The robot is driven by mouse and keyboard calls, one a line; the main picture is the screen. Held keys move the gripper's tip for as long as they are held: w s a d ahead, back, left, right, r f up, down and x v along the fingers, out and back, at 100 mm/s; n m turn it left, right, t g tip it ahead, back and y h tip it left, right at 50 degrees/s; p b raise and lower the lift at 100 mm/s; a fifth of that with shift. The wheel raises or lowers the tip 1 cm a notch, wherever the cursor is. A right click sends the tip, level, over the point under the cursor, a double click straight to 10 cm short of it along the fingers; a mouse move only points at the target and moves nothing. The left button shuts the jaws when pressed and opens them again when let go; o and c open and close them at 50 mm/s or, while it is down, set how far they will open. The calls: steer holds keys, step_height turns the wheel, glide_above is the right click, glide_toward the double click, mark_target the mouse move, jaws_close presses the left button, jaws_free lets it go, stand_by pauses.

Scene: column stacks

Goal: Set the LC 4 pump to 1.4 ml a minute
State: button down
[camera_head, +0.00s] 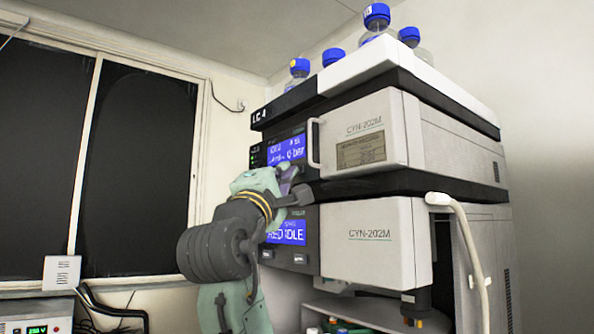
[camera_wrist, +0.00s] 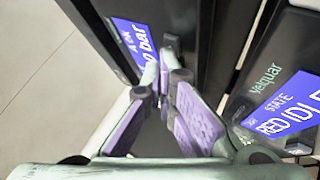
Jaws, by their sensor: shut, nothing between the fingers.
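The LC 4 stack carries its "LC 4" label (camera_head: 260,117) on the upper front edge. Below it, the upper module has a blue display (camera_head: 287,150) whose small text is too blurred to read, apart from what looks like "0 bar". This display also shows, turned, in the wrist view (camera_wrist: 134,45). My gripper (camera_head: 292,180) is shut and empty, in front of the upper module just under its display. In the wrist view my fingertips (camera_wrist: 166,72) are together close to the dark panel beside that display. They hide part of the panel, and I cannot tell whether they touch it.
The lower module's blue display (camera_head: 287,232) reads "IDLE". A white door with a handle (camera_head: 313,143) stands right of the upper display. Blue-capped bottles (camera_head: 332,58) stand on top. A white curved tube (camera_head: 467,235) hangs at the right.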

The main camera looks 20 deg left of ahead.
stand_by(0.4)
steer(key=shift+s+a, duration=0.45)
steer(key=shift+s, duration=0.15)
steer(key=s+a, duration=0.1)
steer(key=s, duration=0.1)
steer(key=s+a, duration=0.2)
stand_by(0.5)
stand_by(0.6)
